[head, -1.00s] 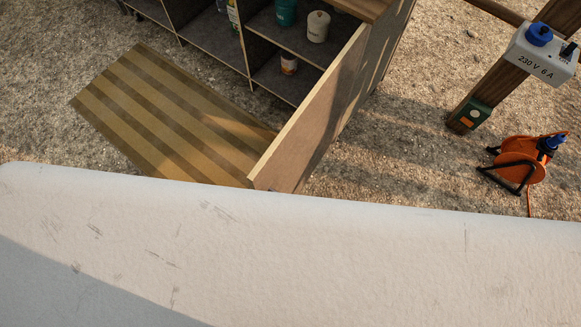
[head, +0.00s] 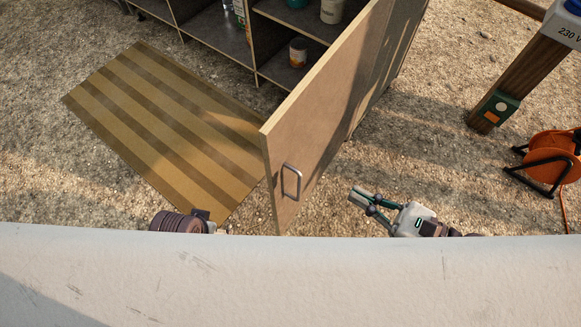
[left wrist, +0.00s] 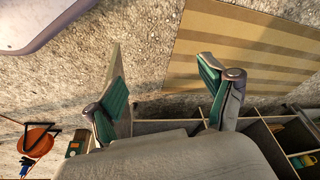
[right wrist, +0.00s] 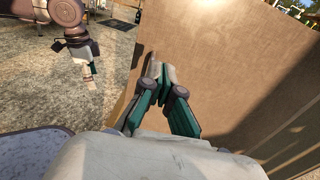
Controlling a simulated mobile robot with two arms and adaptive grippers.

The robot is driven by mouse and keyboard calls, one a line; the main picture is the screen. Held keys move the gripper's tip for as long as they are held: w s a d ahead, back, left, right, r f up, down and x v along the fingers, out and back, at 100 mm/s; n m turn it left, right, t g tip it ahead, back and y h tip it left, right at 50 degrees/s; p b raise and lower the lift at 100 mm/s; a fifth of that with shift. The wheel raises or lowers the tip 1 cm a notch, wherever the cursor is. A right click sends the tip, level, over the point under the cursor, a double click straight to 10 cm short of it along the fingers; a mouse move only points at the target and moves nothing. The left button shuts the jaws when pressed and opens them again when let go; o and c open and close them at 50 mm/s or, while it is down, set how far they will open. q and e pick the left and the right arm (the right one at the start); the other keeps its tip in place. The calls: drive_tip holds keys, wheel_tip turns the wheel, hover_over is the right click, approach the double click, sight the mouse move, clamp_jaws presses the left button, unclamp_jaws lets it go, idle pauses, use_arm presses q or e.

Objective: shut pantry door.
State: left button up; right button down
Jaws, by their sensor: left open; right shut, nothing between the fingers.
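The wooden pantry door (head: 325,115) stands open, swung out from the cabinet toward me. A metal handle (head: 291,182) is on its outer face near the free edge. My right gripper (head: 357,194) is shut and empty, to the right of that face. In the right wrist view the door panel (right wrist: 225,70) fills the right side, just beyond the closed fingers (right wrist: 157,70); contact cannot be told. My left gripper (left wrist: 165,90) is open and empty, with the door seen nearly edge-on (left wrist: 118,65) beyond it. In the head view only part of my left arm shows, left of the door.
The cabinet's open shelves (head: 210,38) hold a few cans, including a white and orange one (head: 298,52). A striped mat (head: 165,125) lies left of the door. A wooden post (head: 510,88) and an orange cable reel (head: 550,160) stand at right. Gravel between door and post is clear.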

drive_tip(key=p, duration=0.2)
approach(285, 154)
drive_tip(key=x, duration=0.6)
drive_tip(key=shift+w, duration=0.1)
use_arm(q)
wheel_tip(285, 154, down, 8)
drive_tip(key=shift+s+g, duration=0.3)
drive_tip(key=shift+s, duration=0.1)
use_arm(e)
drive_tip(key=shift+w+a, duration=0.3)
drive_tip(key=shift+a, duration=0.25)
use_arm(q)
drive_tip(key=shift+p, duration=0.3)
